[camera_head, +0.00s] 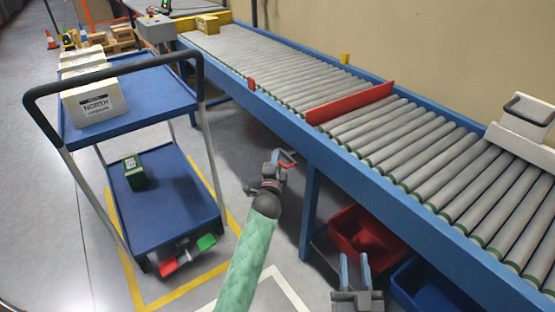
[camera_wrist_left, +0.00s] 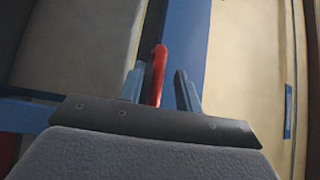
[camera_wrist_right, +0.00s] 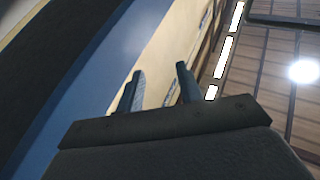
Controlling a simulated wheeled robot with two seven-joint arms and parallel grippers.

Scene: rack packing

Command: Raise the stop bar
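A red stop bar (camera_head: 350,103) lies across the grey rollers, low over them, at mid-conveyor. My left gripper (camera_head: 282,158) is beside the conveyor's near blue side rail, below its top. A red lever (camera_head: 289,162) shows at its fingertips. In the left wrist view the lever (camera_wrist_left: 158,75) stands between the two fingers, closer to the left one, with a visible gap to the right one. Whether it touches the left finger I cannot tell. My right gripper (camera_head: 357,270) is open and empty, low in front of the conveyor; its parted fingers show in the right wrist view (camera_wrist_right: 160,92).
The roller conveyor (camera_head: 410,185) runs diagonally, with a yellow box (camera_head: 207,24) at its far end and a white device (camera_head: 523,122) at right. A blue cart (camera_head: 165,205) carries white cartons and a green box. Red (camera_head: 365,232) and blue (camera_head: 435,287) bins sit under the conveyor.

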